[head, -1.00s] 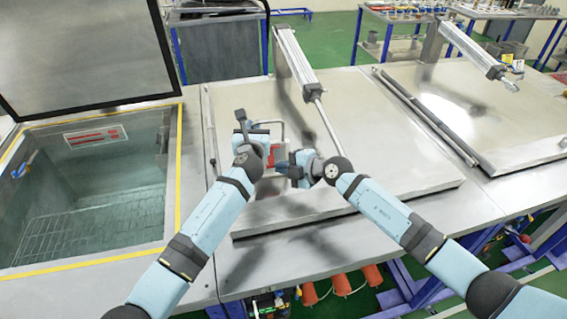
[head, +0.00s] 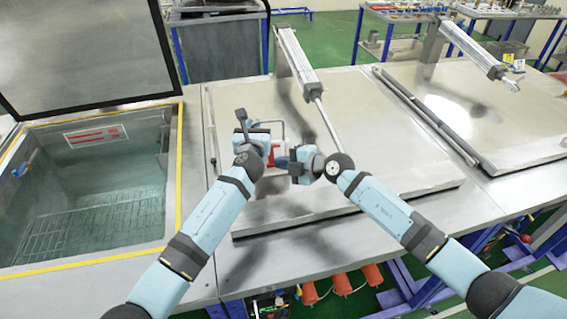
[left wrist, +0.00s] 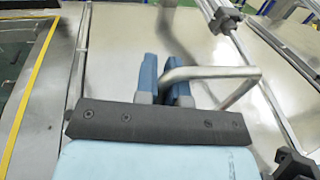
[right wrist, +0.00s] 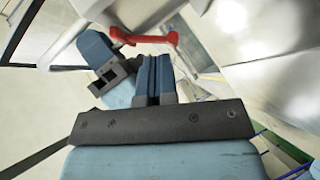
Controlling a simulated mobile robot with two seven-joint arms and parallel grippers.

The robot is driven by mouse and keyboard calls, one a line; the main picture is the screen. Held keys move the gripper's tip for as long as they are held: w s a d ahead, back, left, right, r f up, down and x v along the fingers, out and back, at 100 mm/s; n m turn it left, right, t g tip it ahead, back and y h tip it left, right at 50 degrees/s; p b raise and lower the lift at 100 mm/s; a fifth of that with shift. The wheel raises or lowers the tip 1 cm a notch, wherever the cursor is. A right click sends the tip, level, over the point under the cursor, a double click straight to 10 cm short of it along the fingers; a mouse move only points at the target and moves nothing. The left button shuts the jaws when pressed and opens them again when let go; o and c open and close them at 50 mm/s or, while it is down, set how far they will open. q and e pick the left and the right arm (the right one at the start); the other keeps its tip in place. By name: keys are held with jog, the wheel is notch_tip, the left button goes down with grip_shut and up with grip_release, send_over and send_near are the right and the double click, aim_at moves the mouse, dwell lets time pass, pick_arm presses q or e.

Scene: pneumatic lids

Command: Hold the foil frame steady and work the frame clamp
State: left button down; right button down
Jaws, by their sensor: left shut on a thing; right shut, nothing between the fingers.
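The foil frame shows as a bent grey metal bar (left wrist: 215,73) in the left wrist view; its loop (head: 283,127) stands above the middle metal lid in the head view. My left gripper (left wrist: 163,70) is shut on this bar. The clamp's red lever (right wrist: 150,39) lies across the right wrist view; a red patch (head: 274,153) shows between the grippers in the head view. My right gripper (right wrist: 153,62) is shut and empty, its fingertips close under the lever; I cannot tell whether they touch. The arms hide much of the frame.
An open tank (head: 85,195) with a yellow rim is at left under a raised dark lid (head: 85,50). A pneumatic cylinder (head: 297,58) and its rod slant over the middle lid (head: 400,165). Another closed lid (head: 500,125) lies to the right.

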jog(key=s+a+r+v, duration=0.1)
jog(key=s+v, duration=0.1)
jog(key=v, duration=1.1)
jog(key=shift+a, duration=0.45)
pick_arm(q)
jog(key=c, duration=1.1)
grip_release()
pick_arm(e)
jog(key=shift+w, duration=0.1)
